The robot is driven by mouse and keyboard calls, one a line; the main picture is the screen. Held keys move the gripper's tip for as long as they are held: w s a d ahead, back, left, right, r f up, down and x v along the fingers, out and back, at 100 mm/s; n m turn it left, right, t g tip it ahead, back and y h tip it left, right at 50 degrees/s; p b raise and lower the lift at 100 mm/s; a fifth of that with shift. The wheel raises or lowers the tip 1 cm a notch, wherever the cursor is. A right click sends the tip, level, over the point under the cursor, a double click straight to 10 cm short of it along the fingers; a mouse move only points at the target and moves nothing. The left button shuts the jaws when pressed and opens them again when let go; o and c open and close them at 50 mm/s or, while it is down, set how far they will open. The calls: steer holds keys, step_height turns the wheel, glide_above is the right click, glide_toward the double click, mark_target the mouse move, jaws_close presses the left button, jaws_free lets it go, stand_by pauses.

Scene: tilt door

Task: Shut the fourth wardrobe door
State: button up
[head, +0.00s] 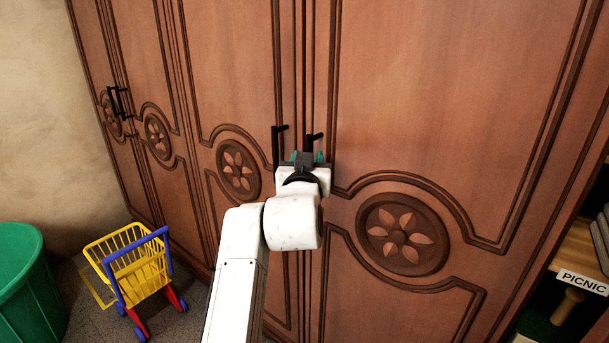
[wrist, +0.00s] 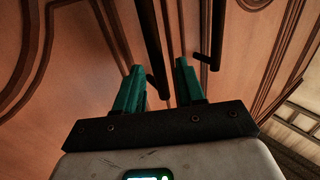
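The fourth wardrobe door (head: 450,90) is the wide brown panel at right in the head view, with a carved flower rosette. It looks nearly in line with the third door (head: 232,70); I cannot tell whether a small gap stands at its edge.
The third door's black handle (head: 276,148) is close to the left of my gripper. A yellow toy cart (head: 138,268) and a green bin (head: 22,280) stand at lower left. Shelves with a PICNIC sign (head: 583,282) show at the right edge.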

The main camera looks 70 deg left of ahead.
steer(key=v, duration=0.8)
stand_by(0.7)
